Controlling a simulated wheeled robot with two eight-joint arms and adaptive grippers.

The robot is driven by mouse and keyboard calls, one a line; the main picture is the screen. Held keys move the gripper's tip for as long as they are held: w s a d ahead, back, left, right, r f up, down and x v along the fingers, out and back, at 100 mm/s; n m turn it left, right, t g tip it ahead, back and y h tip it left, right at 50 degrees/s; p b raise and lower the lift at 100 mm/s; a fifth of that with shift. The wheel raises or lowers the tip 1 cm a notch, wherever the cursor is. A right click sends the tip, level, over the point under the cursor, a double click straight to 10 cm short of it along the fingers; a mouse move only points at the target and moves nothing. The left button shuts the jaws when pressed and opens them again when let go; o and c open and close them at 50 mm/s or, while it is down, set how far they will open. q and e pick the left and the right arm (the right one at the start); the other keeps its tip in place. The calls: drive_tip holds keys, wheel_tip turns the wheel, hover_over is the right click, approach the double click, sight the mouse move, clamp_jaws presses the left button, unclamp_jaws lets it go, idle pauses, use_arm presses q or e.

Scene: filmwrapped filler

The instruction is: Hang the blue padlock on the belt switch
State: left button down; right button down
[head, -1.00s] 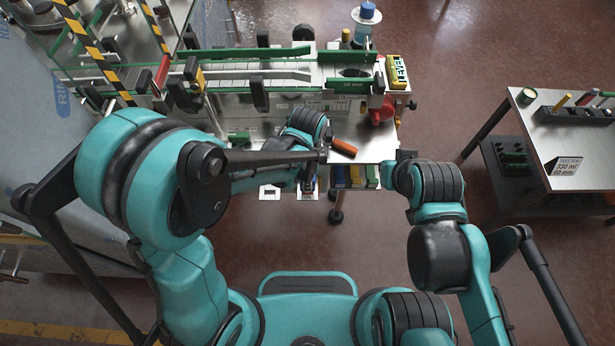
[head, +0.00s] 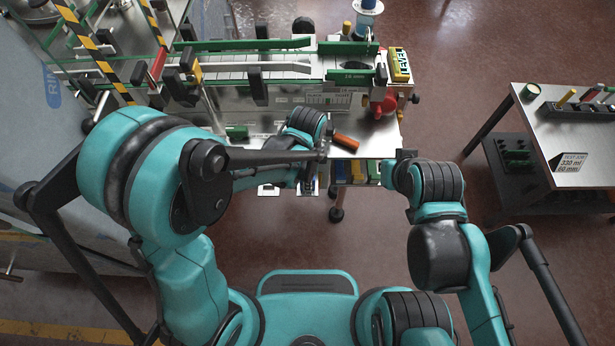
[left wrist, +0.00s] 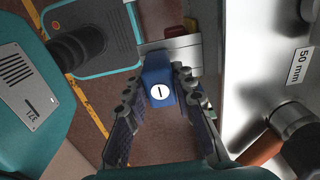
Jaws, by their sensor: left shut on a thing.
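A blue padlock (left wrist: 159,78), with a white round mark on its face, sits between the fingers of my left gripper (left wrist: 157,85) in the left wrist view. The gripper is shut on it. No shackle shows clearly. In the head view my left gripper (head: 308,183) is mostly hidden by its own arm, at the front edge of the machine table. A pale plate (head: 268,190) shows below that edge, beside the gripper; I cannot tell whether it belongs to the belt switch. My right gripper (head: 404,156) is in front of the table's right corner, its fingers too hidden to judge.
The conveyor machine has a red knob (head: 384,107) and an orange handle (head: 345,142) on its table. Coloured items (head: 352,172) sit under the front edge. A side table (head: 570,130) stands right, with open floor between. A large panel (head: 50,150) is close on the left.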

use_arm(q)
drive_tip(key=shift+f+b, duration=0.3)
drive_tip(key=shift+b, duration=0.05)
idle(0.6)
drive_tip(key=c, duration=1.2)
unclamp_jaws()
wheel_tip(320, 180, up, 12)
drive_tip(key=s+a+n+t+b, duration=0.1)
drive_tip(key=a+n+t, duration=0.1)
drive_tip(key=a+n, duration=0.4)
drive_tip(key=s+a+n+t, duration=0.2)
drive_tip(key=a+n, duration=0.4)
drive_tip(key=s+a+r+n+t+b, duration=0.1)
drive_tip(key=s+a+n+t, duration=0.1)
drive_tip(key=a+n, duration=0.3)
drive_tip(key=shift+s+a+r+n+t+b, duration=0.1)
drive_tip(key=shift+a+n+t+b, duration=0.2)
drive_tip(key=shift+a+n+t, duration=0.15)
